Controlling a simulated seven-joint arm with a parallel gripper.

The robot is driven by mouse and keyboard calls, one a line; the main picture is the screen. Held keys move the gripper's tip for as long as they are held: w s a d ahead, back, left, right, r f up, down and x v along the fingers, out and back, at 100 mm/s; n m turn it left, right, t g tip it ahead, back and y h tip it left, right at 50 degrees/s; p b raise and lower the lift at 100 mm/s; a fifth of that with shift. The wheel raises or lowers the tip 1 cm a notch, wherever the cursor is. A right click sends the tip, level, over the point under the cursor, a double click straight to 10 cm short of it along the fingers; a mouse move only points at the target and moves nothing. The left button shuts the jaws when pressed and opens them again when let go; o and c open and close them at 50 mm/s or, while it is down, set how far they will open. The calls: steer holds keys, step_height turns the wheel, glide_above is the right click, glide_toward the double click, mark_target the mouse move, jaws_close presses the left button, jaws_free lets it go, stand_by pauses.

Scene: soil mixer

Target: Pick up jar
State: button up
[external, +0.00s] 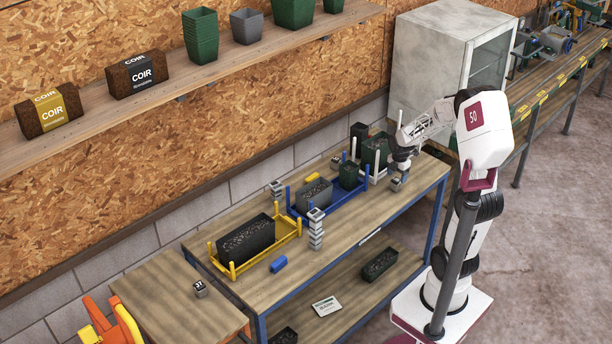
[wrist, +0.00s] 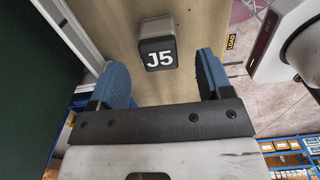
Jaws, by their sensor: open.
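In the wrist view a small grey jar (wrist: 158,54) with a dark face marked J5 stands on the wooden bench top. It lies between and a little beyond the blue fingertips of my open gripper (wrist: 160,68), with a gap on both sides. In the external view my gripper (external: 402,166) hangs low over the right end of the bench, and a small grey jar (external: 396,185) stands just below it. Several similar jars stand elsewhere: a stack (external: 316,230) at the bench front, another stack (external: 276,190) behind, and a single one (external: 200,288) on the left table.
A blue rack (external: 335,205) with dark pots and a white-posted rack (external: 378,172) stand left of my gripper. A yellow tray (external: 232,268) holds a long planter. A grey cabinet (external: 430,60) stands behind. The bench front right is clear.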

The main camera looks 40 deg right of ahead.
mark_target(397, 180)
steer(key=shift+f, duration=2.45)
steer(key=shift+c, duration=0.3)
steer(key=c, duration=1)
